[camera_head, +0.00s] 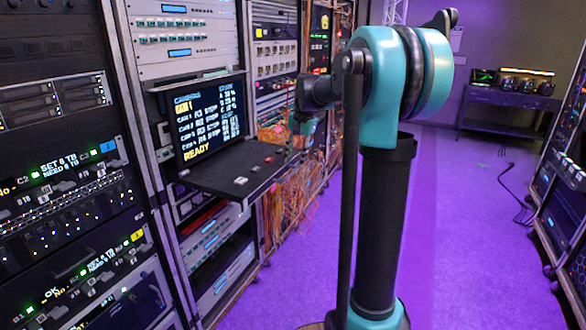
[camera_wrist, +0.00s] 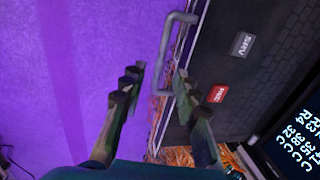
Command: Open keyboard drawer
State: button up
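The keyboard drawer (camera_head: 225,182) is a dark flat shelf with small buttons, standing out from the rack below an upright lit screen (camera_head: 200,118). In the wrist view its dark top (camera_wrist: 228,88) carries a grey SRV key and a red REC key. A grey bar handle (camera_wrist: 164,55) runs along its front edge. My gripper (camera_wrist: 158,78) is open, with one finger on each side of the handle's line; the handle's lower end shows between the fingertips. I cannot tell whether either finger touches it. In the head view my arm hides most of the gripper.
Tall equipment racks (camera_head: 60,160) line the left side, with loose orange cables (camera_head: 295,200) hanging beside the drawer. Another rack (camera_head: 565,200) stands at the right. A table (camera_head: 510,98) with devices is at the back. The purple floor (camera_head: 455,240) between is mostly clear.

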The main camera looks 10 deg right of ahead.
aim_at(292, 172)
jog(key=shift+w+a+f, duration=0.1)
jog(key=shift+a+f, duration=0.1)
jog(key=shift+f, duration=0.8)
jog(key=shift+w+a+f, duration=0.1)
jog(key=shift+a+f, duration=0.05)
jog(key=shift+f, duration=0.85)
grip_shut()
